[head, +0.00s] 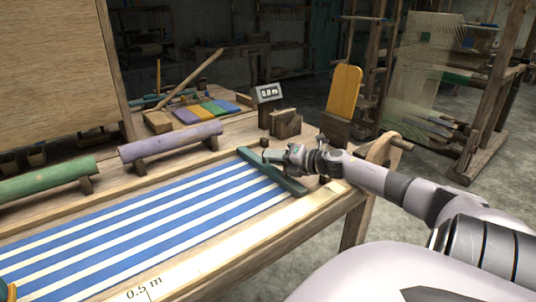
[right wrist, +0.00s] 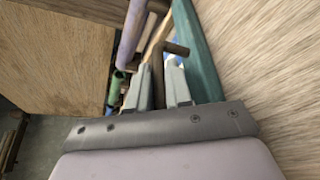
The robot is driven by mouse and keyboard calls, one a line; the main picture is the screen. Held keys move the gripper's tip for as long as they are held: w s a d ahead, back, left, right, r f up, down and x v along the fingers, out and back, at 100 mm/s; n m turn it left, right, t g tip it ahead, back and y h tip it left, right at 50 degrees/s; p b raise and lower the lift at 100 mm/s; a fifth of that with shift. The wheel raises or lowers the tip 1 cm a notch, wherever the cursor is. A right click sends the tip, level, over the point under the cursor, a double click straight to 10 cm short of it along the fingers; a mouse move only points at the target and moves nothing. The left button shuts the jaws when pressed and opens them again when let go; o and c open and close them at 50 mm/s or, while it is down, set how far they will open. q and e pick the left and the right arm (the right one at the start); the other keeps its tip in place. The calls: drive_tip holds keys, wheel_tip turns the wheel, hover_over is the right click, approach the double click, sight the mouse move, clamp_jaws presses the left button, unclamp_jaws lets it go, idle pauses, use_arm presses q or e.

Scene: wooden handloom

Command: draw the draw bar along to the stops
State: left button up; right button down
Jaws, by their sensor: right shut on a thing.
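The draw bar (head: 272,171) is a dark green bar lying across the right end of the blue-and-white striped cloth (head: 150,217). It also shows in the right wrist view (right wrist: 200,48), running along the right side of the fingers. My right gripper (head: 291,155) is at the bar, shut on its brown handle (right wrist: 158,88), which stands between the two pale fingers. In the head view the gripper hides part of the bar. I cannot clearly make out the stops. My left gripper is not in view.
A purple roll (head: 170,146) and a green roll (head: 45,182) lie along the far side of the loom. A small display (head: 269,93), a wooden block (head: 285,123) and an orange board (head: 345,92) stand behind the bar. The front rail bears a 0.5 m mark.

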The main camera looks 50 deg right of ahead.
drive_tip(key=shift+s+d+r+b, duration=0.1)
drive_tip(key=shift+s+d+b, duration=0.1)
drive_tip(key=shift+d, duration=0.55)
drive_tip(key=shift+s+d+b, duration=0.1)
drive_tip(key=shift+d+b, duration=0.1)
drive_tip(key=shift+d, duration=0.5)
drive_tip(key=c, duration=1.1)
unclamp_jaws()
drive_tip(key=shift+s, duration=0.15)
drive_tip(key=shift+s, duration=0.45)
drive_tip(key=shift+p+v, duration=0.8)
drive_tip(key=shift+v, duration=0.65)
drive_tip(key=shift+p+v, duration=0.5)
drive_tip(key=shift+v, duration=1.05)
